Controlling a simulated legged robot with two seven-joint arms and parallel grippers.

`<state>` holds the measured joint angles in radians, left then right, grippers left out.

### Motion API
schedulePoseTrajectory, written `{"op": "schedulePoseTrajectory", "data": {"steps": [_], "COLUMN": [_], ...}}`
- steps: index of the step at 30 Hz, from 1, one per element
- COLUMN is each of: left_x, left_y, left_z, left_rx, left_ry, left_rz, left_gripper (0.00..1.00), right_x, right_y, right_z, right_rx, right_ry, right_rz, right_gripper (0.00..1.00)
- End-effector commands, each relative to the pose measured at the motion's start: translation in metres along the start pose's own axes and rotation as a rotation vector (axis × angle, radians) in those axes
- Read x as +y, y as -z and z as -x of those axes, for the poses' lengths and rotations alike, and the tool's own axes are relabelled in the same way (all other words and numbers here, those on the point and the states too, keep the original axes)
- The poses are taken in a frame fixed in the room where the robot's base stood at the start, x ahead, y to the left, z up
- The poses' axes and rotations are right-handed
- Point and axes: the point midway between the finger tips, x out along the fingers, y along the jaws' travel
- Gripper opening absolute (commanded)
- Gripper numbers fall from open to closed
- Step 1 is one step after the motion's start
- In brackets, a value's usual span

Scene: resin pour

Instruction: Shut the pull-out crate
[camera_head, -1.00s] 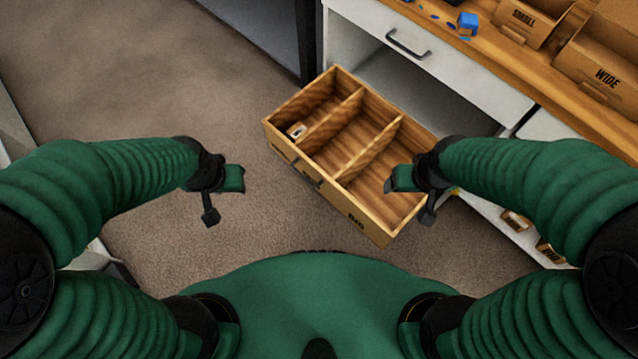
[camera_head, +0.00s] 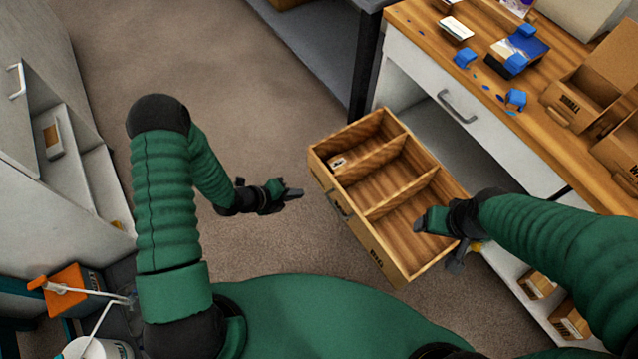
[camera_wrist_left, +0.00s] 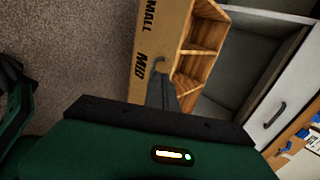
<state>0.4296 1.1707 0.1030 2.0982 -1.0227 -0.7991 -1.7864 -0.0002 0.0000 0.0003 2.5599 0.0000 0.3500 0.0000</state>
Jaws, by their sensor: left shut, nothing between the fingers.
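The pull-out crate (camera_head: 352,222) is a wooden drawer with three compartments, pulled out from the white workbench over the floor. It carries a dark handle on its front and the word BIG near its right end. A small pale item (camera_head: 337,162) lies in its left compartment. My left gripper (camera_head: 297,193) is shut and empty, in front of the crate's left part and pointing at it. In the left wrist view its fingers (camera_wrist_left: 161,92) overlap the crate front (camera_wrist_left: 160,30); contact cannot be told. My right gripper (camera_head: 443,240) shows over the crate's right compartment, its jaws unclear.
The workbench top (camera_head: 420,22) holds blue pieces and cardboard boxes (camera_head: 580,92). A closed white drawer (camera_head: 470,110) sits above the crate's open bay. Small boxes (camera_head: 537,285) stand on a low shelf at right. A grey cabinet (camera_head: 40,120) stands at left. Carpet between is clear.

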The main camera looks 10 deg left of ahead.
Motion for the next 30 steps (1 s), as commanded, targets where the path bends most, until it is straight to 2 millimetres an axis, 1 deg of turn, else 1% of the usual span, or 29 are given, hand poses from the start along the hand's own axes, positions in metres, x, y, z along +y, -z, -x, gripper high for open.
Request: {"op": "schedulePoseTrajectory", "data": {"steps": [5,15,18,22,30], "left_x": [0.003,0.004,-0.011,-0.022,-0.027], "left_y": [0.001,0.0,-0.001,-0.001,-0.001], "left_z": [-0.028,-0.103,-0.114,-0.124,-0.127], "left_rx": [0.001,0.0,-0.001,-0.001,-0.001], "left_ry": [0.0,-0.001,0.0,-0.001,-0.003], "left_rz": [-0.001,0.002,0.001,0.002,0.002], "left_gripper": [0.0,0.0,0.0,0.0,0.0], "right_x": [0.0,0.0,0.0,0.0,0.0], "right_y": [-0.003,-0.009,-0.01,-0.011,-0.011], "right_z": [-0.013,-0.039,-0.043,-0.047,-0.047], "right_rx": [0.0,0.0,0.0,0.0,0.0], "right_ry": [0.0,0.0,0.0,0.0,0.0], "right_rz": [-0.001,0.0,0.0,0.0,0.0], "right_gripper": [0.73,0.73,0.73,0.73,0.73]}}
